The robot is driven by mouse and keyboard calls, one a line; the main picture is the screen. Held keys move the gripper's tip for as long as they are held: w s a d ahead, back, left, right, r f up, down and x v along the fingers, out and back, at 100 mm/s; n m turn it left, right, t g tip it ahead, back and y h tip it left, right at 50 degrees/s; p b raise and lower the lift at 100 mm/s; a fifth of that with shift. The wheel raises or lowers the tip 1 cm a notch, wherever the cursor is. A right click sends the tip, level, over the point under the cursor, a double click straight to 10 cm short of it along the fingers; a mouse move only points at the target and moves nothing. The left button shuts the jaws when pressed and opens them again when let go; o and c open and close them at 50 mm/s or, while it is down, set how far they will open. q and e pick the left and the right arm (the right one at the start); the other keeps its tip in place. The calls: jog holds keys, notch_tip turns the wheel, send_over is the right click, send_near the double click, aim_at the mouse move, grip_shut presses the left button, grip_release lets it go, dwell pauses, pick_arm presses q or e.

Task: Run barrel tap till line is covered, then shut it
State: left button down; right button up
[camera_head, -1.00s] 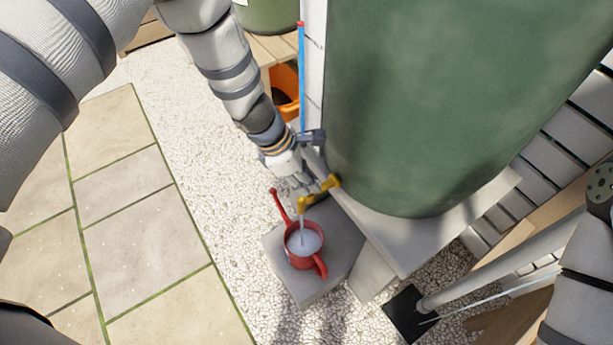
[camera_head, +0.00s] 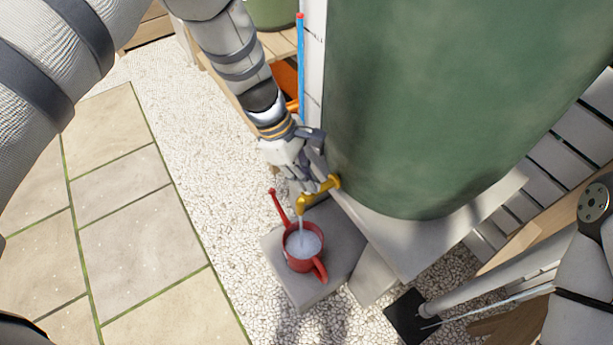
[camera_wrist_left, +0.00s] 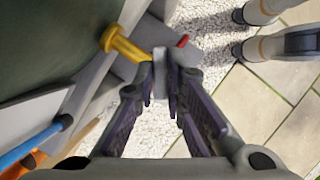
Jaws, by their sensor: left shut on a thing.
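The green barrel (camera_head: 430,110) stands at the upper right with a brass tap (camera_head: 318,194) low on its side. A thin stream of water (camera_head: 301,223) falls from the spout into the red watering can (camera_head: 304,266), upright below. Pale, frothy water shows in the can; I cannot make out a line. My left gripper (camera_head: 312,185) is at the tap, its fingers partly hiding the handle. In the left wrist view its fingers (camera_wrist_left: 166,84) are shut on a small grey piece, seemingly the tap handle, beside the brass tap (camera_wrist_left: 122,45). My right gripper is out of view.
The can stands on a grey block (camera_head: 283,262) on pale gravel (camera_head: 190,165). The barrel rests on a grey stand (camera_head: 420,245). A blue-and-red rod (camera_head: 301,70) and an orange bucket (camera_head: 286,82) are behind my left wrist. Paving slabs (camera_head: 150,240) lie clear at left.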

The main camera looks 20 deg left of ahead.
pick_arm(q)
jog(key=m, duration=0.2)
jog(key=m+g+b, duration=0.1)
jog(key=m, duration=0.1)
jog(key=shift+w+f+g+y, duration=0.1)
jog(key=shift+g+y, duration=0.2)
jog(key=shift+m+g+y+b, duration=0.3)
jog(key=shift+m+g+b, duration=0.15)
jog(key=shift+m, duration=1.05)
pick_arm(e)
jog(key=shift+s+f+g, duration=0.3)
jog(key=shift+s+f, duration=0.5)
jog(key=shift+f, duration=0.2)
pick_arm(q)
jog(key=shift+d, duration=0.1)
jog(key=c, duration=1.7)
grip_release()
jog(key=shift+o, duration=0.2)
jog(key=v, duration=1.2)
jog(key=shift+w, duration=0.1)
